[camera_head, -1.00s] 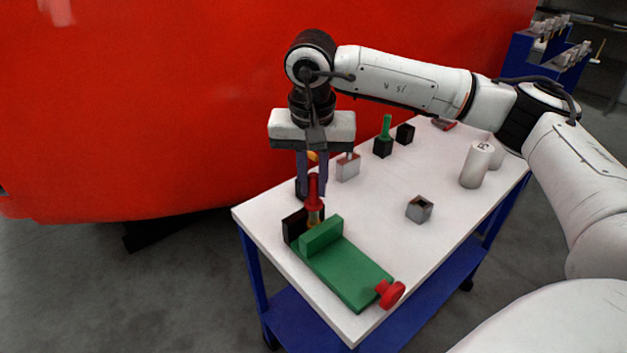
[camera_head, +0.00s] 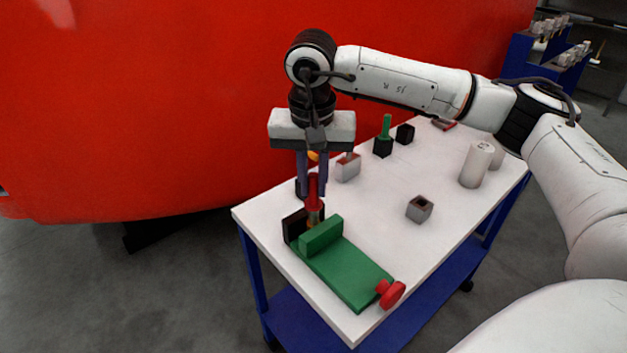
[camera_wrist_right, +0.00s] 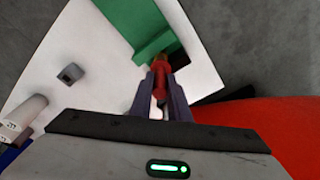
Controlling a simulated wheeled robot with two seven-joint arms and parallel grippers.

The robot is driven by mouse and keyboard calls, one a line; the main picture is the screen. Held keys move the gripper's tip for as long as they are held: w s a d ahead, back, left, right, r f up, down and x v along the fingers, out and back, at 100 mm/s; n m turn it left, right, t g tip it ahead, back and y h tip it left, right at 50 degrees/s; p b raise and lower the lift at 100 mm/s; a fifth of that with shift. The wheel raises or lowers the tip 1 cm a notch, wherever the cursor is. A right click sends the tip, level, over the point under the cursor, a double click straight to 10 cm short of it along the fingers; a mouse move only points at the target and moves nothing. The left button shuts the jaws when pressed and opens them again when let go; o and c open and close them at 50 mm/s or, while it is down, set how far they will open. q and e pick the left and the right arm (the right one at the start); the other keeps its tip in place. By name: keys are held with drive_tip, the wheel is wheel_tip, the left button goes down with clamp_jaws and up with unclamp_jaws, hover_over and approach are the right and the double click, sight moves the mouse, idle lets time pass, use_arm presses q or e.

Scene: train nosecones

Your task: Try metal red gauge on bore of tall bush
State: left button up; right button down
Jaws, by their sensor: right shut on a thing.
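The red gauge (camera_head: 313,193) is upright between the fingers of my right gripper (camera_head: 313,190), which is shut on it. In the right wrist view the red gauge (camera_wrist_right: 160,78) also shows between the fingertips. Below it a brassy bush (camera_head: 314,217) shows a little, beside the green vise-like fixture (camera_head: 345,272) and its black jaw. I cannot tell how deep the gauge sits in the bore. My left gripper is not in view.
A red knob (camera_head: 391,293) sticks out at the fixture's front end. A grey hollow block (camera_head: 419,208), a green-handled gauge in a black block (camera_head: 384,140), a pale block (camera_head: 348,167) and white cylinders (camera_head: 477,164) stand on the white table. The table's middle is mostly clear.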

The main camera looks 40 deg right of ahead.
drive_tip(key=shift+f, duration=0.1)
drive_tip(key=shift+r+p, duration=2.05)
drive_tip(key=shift+r, duration=0.95)
